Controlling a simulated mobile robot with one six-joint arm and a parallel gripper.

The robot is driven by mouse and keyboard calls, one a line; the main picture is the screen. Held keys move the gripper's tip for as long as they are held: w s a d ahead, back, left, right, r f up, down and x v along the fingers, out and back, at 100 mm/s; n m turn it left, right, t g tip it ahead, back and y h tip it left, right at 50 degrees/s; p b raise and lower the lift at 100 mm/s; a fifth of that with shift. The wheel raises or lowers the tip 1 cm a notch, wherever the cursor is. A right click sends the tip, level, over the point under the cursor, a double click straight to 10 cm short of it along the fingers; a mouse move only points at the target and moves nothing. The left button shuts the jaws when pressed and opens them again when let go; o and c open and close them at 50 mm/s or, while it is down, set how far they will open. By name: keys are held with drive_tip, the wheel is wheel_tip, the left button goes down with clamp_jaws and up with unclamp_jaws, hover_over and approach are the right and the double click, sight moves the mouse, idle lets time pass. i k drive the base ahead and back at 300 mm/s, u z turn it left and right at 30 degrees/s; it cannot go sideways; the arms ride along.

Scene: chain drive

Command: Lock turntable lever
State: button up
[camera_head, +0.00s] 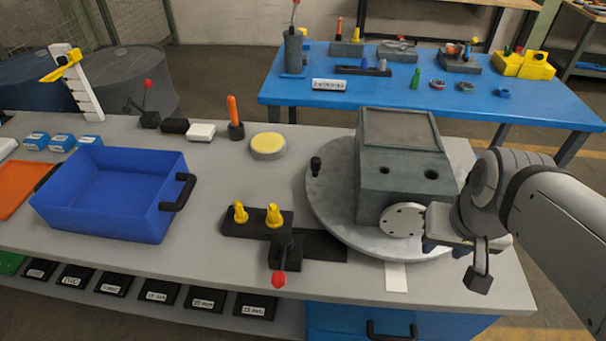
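The turntable (335,208) is a round light-grey disc on the right part of the grey bench. A small black upright knob (316,165) stands at its left edge. A dark-grey box-shaped housing (405,165) with two holes and a round pale flange (402,220) sits on the disc. A lever with a red knob (278,279) stands on a black block in front, left of the turntable. I cannot tell which of these is the lock lever. My gripper (443,248) is at the turntable's right front, beside the flange. Its fingers are partly hidden, and contact is unclear.
A blue bin (113,202) stands at the left. A black holder (245,226) with yellow pegs is left of the turntable. Another red-knobbed lever (148,98) stands at the bench's back. A blue table (430,95) with parts is behind. The bench between bin and black holder is clear.

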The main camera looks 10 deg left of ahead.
sight(286, 244)
drive_tip(key=z, duration=0.1)
drive_tip(key=k, duration=0.25)
drive_tip(key=u, duration=1.45)
drive_tip(key=k, duration=1.3)
drive_tip(key=z, duration=0.35)
drive_tip(key=i, duration=1)
drive_tip(key=z, duration=0.1)
